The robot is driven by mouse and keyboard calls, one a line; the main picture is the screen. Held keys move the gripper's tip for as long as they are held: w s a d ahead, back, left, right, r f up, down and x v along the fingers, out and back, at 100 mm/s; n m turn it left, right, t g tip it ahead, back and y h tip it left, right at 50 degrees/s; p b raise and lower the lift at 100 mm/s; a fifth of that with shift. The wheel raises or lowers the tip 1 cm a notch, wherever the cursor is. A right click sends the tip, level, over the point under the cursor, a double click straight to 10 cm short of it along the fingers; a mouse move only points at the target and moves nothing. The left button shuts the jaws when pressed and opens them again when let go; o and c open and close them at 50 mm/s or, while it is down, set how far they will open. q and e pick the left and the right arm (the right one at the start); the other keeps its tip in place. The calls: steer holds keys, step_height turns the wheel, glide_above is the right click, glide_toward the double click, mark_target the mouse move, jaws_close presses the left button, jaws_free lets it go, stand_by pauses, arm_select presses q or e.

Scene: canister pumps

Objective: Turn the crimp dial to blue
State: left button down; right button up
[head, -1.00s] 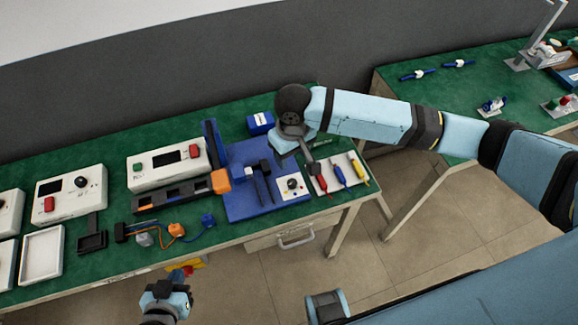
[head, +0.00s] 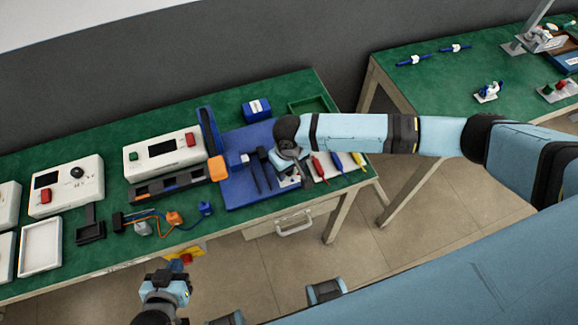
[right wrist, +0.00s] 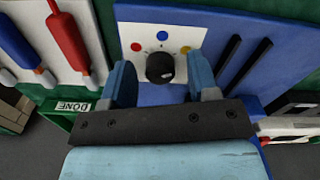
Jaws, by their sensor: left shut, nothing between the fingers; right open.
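The crimp dial (right wrist: 160,68) is a black round knob on a white plate (right wrist: 125,33) in the right wrist view. Red (right wrist: 136,47), blue (right wrist: 163,35) and yellow (right wrist: 185,49) dots lie around its far side. A small pale mark shows on the knob, but I cannot tell which dot it points to. My right gripper (right wrist: 161,76) is open, with one finger on each side of the knob and visible gaps between. In the head view my right gripper (head: 292,172) covers the dial. My left gripper (head: 166,283) is shut and empty in front of the table.
The plate sits on a blue base (head: 240,195) with dark upright parts beside it. Red (head: 319,168), blue (head: 340,162) and yellow (head: 358,160) handled tools lie close to the right. A blue box (head: 256,109) and a green tray (head: 312,105) stand behind.

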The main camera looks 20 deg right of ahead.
steer(key=shift+f, duration=0.1)
steer(key=c, duration=0.9)
